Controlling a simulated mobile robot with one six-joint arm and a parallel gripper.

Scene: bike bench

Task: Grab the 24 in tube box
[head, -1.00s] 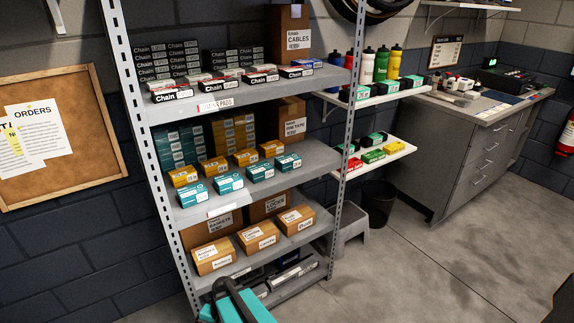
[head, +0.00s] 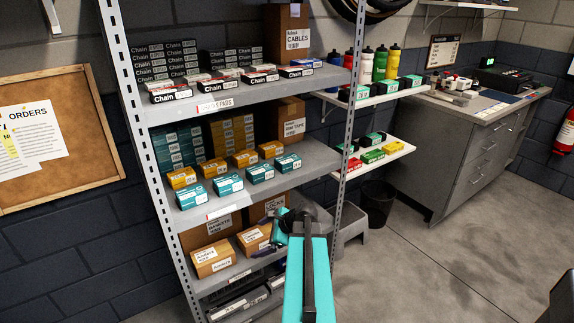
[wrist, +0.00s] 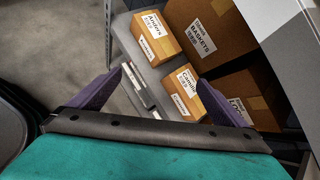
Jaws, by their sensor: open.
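Small tube-sized boxes stand on the middle shelf in the head view, teal ones (head: 228,184) in front and orange ones (head: 181,178) among and behind them. Their size labels are too small to read, so I cannot tell which is the 24 in box. My gripper (head: 298,216) is in front of the lower shelf's right part, below the teal boxes and apart from them. In the wrist view my gripper (wrist: 160,100) has its two purple fingers spread, with nothing held. No teal or orange tube box shows there.
Brown cartons, one marked Anders (wrist: 154,40) and one marked Camille (wrist: 184,97), stand on the lower shelf close ahead of the fingers. A rack upright (head: 345,150) stands right of my arm. A bin (head: 376,204) and step stool (head: 350,226) are further right; floor is clear beyond.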

